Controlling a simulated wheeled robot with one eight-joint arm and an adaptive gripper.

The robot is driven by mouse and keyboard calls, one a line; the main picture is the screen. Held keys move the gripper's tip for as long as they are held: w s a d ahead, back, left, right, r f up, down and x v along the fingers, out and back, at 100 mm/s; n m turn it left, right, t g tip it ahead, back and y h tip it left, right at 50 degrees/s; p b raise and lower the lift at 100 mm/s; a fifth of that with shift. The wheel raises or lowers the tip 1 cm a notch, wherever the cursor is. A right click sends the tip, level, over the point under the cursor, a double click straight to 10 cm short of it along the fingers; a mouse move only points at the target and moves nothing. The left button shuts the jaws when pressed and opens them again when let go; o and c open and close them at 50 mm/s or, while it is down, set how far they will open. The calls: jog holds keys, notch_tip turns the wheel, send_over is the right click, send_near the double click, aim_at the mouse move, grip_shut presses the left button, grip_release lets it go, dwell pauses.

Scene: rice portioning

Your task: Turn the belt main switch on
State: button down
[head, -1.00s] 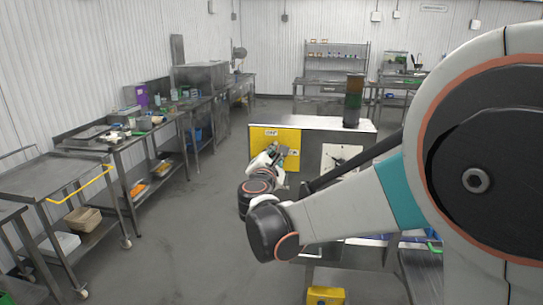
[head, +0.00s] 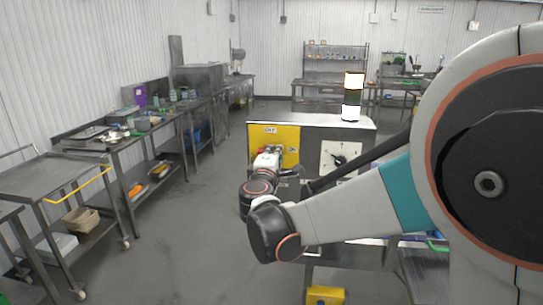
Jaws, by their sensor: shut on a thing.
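The belt's control cabinet (head: 312,137) stands ahead of me, with a yellow panel (head: 289,137) on the left of its front face. My gripper (head: 266,155) is at this panel, shut on the main switch. A little red of the main switch (head: 262,150) shows beside the gripper; the rest is hidden, so its exact angle cannot be read. The signal tower (head: 353,97) on top of the cabinet is lit, with bright white sections at its top and bottom.
A white plate with a black rotary knob (head: 340,160) sits right of the yellow panel, close to my arm. A yellow box (head: 325,295) is low in front. Steel tables (head: 120,150) and a cart (head: 55,180) line the left. The floor between is clear.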

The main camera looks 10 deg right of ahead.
jog(key=shift+f+m, duration=0.1)
jog(key=shift+m, duration=0.2)
jog(key=c, duration=1.6)
grip_release()
jog(key=shift+s, duration=0.1)
